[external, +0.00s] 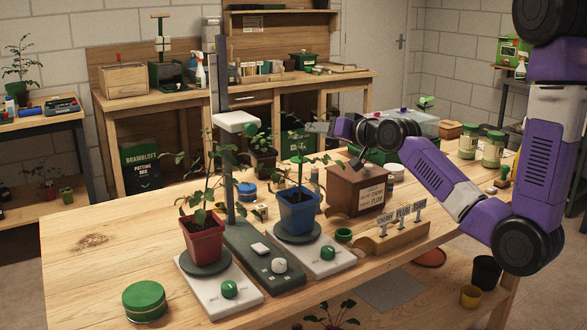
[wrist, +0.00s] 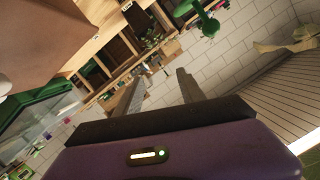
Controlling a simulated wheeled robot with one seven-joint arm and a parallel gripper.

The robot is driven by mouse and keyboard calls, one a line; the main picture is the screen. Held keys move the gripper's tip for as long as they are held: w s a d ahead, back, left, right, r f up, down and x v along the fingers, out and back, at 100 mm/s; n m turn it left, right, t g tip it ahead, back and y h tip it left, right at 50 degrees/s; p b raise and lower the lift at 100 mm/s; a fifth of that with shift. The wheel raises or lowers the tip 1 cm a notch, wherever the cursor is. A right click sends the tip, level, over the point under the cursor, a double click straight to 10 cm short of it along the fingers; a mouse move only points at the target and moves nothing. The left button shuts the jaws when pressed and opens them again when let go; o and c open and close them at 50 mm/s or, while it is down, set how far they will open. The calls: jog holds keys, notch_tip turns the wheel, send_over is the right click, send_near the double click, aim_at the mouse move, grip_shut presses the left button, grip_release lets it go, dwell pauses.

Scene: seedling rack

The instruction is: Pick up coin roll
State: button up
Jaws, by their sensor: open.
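I cannot make out a coin roll for certain in either view. A small pale item (external: 260,211) stands on the table between the two potted plants, too small to name. The wrist view looks across the room, tilted, with no table top close between the fingers.
A red pot (external: 203,238) and a blue pot (external: 299,210) with tall plants stand on scales. A wooden stand with tags (external: 400,240), a green-lidded tin (external: 144,300) and jars (external: 493,150) share the table (external: 90,245). Its front left is mostly clear.

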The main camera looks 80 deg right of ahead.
jog(key=s+d+f+m+g+y+p, duration=0.1)
jog(key=s+d+g, duration=0.35)
jog(key=d, duration=0.35)
jog(key=s+d+f+m+g+y+p, duration=0.25)
jog(key=s+d, duration=0.25)
jog(key=d, duration=0.4)
jog(key=s+a+f+m+g+y+b, duration=0.1)
jog(key=s+a+f+m+g+y, duration=0.1)
jog(key=s+a+f+g+y, duration=0.45)
jog(key=shift+s+d+f+t+h+p, duration=0.2)
jog(key=shift+s+f+h, duration=0.2)
jog(key=shift+f, duration=0.85)
jog(key=shift+s+d+f+t+h+p, duration=0.1)
jog(key=shift+s+f+t+h+p, duration=0.25)
jog(key=shift+f, duration=0.85)
jog(key=shift+s+d+f+t+h+p, duration=0.15)
jog(key=shift+s+f+h, duration=0.3)
jog(key=shift+f, duration=0.8)
jog(key=shift+s, duration=0.1)
grip_shut()
